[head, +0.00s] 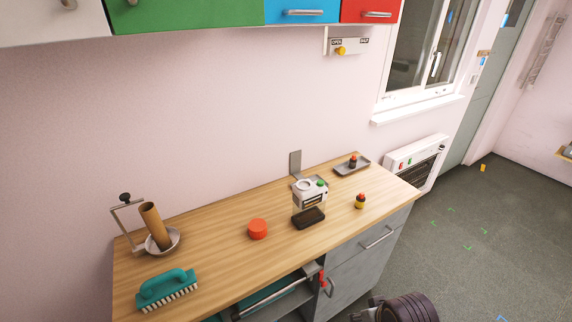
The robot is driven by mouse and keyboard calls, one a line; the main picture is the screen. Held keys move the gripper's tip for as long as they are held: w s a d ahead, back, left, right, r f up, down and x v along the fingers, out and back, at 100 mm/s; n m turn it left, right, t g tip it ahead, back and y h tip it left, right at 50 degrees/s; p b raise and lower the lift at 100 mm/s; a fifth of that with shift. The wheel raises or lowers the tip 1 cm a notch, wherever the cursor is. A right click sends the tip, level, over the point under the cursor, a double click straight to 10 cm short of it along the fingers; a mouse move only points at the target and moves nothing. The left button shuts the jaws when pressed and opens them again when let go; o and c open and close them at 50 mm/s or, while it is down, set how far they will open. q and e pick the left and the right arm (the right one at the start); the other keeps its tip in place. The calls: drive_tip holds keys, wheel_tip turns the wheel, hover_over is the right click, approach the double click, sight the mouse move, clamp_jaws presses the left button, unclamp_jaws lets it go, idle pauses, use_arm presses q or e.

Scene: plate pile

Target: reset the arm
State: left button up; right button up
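Neither of my grippers can be made out in the head view, so I cannot see what they hold. A dark ribbed round shape (408,307) is cut off by the bottom edge at the right; I cannot tell what it is. No plate pile can be clearly made out on the wooden counter (215,240).
On the counter are a teal brush (165,285), a brown tube (155,226) in a metal bowl stand, an orange-red round item (257,229), a small white device (310,192), a dark block (309,218) and a grey tray (352,166). Coloured cabinets (190,12) hang above. Floor (490,230) is open at right.

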drive_tip(key=s+d+f+g, duration=0.1)
drive_tip(key=s+f, duration=0.1)
drive_tip(key=f, duration=1.5)
drive_tip(key=s+d+f, duration=0.1)
drive_tip(key=s+f, duration=0.1)
drive_tip(key=f, duration=1.5)
drive_tip(key=s+d+f, duration=0.1)
drive_tip(key=s+f, duration=0.8)
drive_tip(key=s, duration=0.2)
drive_tip(key=s+d+f+g, duration=0.1)
drive_tip(key=s+d+f, duration=0.1)
drive_tip(key=s+f, duration=0.8)
drive_tip(key=shift+s+d+n+g+h, duration=0.3)
drive_tip(key=shift+s, duration=0.25)
drive_tip(key=shift+o, duration=0.6)
